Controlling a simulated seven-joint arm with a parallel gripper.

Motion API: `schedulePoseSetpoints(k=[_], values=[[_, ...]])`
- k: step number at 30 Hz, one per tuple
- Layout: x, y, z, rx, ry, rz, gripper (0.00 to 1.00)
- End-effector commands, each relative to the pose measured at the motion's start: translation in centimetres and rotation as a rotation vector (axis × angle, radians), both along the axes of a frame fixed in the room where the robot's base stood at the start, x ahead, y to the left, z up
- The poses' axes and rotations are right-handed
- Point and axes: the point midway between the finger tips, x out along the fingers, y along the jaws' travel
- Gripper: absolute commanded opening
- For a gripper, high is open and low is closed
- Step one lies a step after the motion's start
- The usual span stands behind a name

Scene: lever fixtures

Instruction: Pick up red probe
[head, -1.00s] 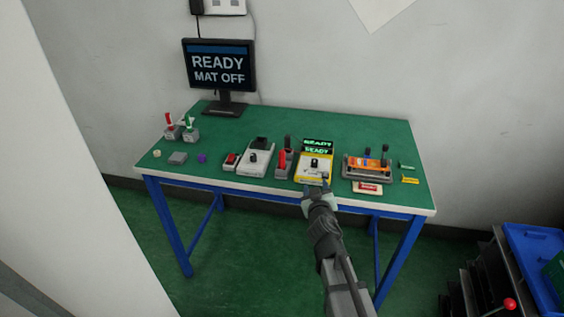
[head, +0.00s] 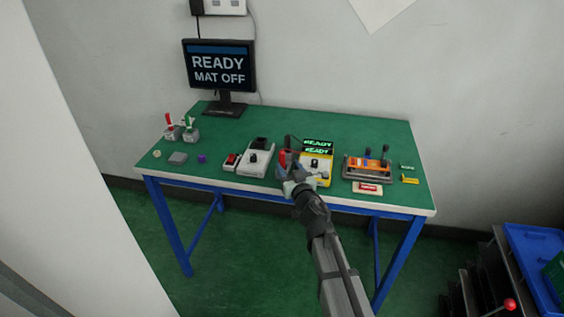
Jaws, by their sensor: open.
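The red probe (head: 283,157) stands beside a black probe (head: 289,142) in a small grey holder, left of the yellow tester (head: 321,179) near the middle of the green table. My gripper (head: 291,174) is open, right in front of the red probe at the near side of the holder. It covers the holder and the probe's lower part. I cannot tell whether the fingers touch the probe.
The white device (head: 257,157) stands close on the left, beside a small red-topped block (head: 231,160). An orange terminal fixture (head: 367,165) is on the right. A monitor (head: 218,66) reading READY MAT OFF stands behind. The back of the table is mostly clear.

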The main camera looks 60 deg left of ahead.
Motion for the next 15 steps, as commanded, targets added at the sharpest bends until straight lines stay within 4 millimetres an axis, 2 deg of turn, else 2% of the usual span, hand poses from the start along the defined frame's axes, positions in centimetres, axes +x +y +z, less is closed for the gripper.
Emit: schedulePoseSetpoints(k=[1, 3, 11, 15], values=[[0.4, 1.3, 0.0, 0.000, 0.000, 0.000, 0.53], [0.6, 2.1, 0.0, 0.000, 0.000, 0.000, 0.53], [0.9, 3.3, 0.1, 0.000, -0.001, 0.000, 0.53], [1.4, 4.7, 0.2, -0.001, -0.002, 0.001, 0.53]])
